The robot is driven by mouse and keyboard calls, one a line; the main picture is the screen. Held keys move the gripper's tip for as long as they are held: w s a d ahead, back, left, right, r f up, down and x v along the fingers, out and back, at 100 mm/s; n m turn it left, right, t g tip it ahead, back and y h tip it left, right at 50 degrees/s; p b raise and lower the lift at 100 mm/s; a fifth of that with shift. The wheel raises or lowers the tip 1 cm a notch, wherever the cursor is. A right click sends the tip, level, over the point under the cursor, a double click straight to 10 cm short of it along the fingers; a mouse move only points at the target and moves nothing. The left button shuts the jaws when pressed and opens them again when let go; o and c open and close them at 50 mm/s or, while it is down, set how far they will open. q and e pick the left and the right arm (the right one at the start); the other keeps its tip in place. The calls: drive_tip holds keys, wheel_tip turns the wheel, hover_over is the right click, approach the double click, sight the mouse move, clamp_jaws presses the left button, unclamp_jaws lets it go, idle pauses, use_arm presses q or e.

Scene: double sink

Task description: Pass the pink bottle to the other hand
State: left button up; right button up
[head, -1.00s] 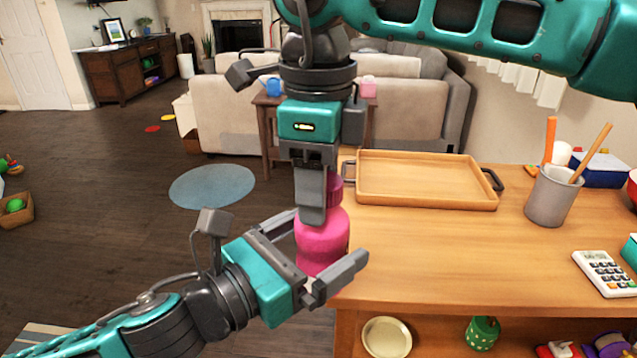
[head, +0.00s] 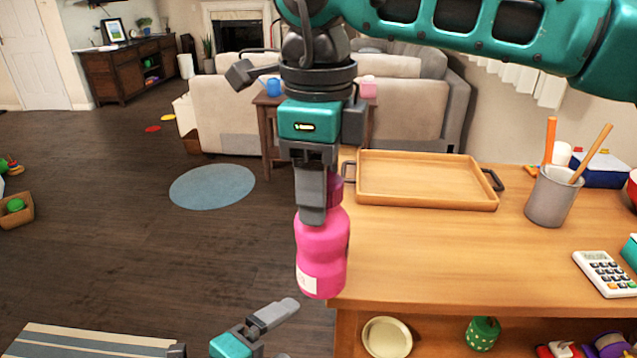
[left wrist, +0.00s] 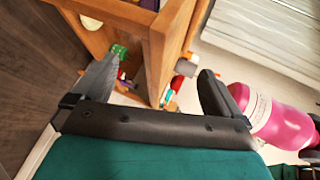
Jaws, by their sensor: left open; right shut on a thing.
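The pink bottle (head: 322,258) hangs upright from my right gripper (head: 316,205), which comes down from above and is shut on its neck. The bottle is in the air by the left end of the wooden table. My left gripper (head: 285,335) is at the bottom of the head view, below and left of the bottle, partly cut off by the frame. It is open and empty. In the left wrist view the left gripper (left wrist: 152,85) has its fingers wide apart, and the pink bottle (left wrist: 282,122) lies outside them, beyond the right finger.
The wooden table (head: 440,255) holds a wooden tray (head: 425,182), a grey cup (head: 552,197) with utensils, and a calculator (head: 605,272). A lower shelf holds a plate (head: 387,337) and other items. Open floor lies to the left.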

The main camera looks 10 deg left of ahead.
use_arm(q)
drive_tip(key=s+a+f+n+y, duration=0.2)
drive_tip(key=a+f+n, duration=0.1)
drive_tip(key=f+n, duration=0.4)
drive_tip(key=s+a+f+n+g+y, duration=0.1)
drive_tip(key=s+a+f+n+y, duration=0.2)
drive_tip(key=f+n, duration=0.5)
drive_tip(key=a+n, duration=0.1)
drive_tip(key=n, duration=0.5)
drive_tip(key=shift+s+a, duration=0.3)
drive_tip(key=shift+s, duration=0.05)
drive_tip(key=shift+f, duration=0.1)
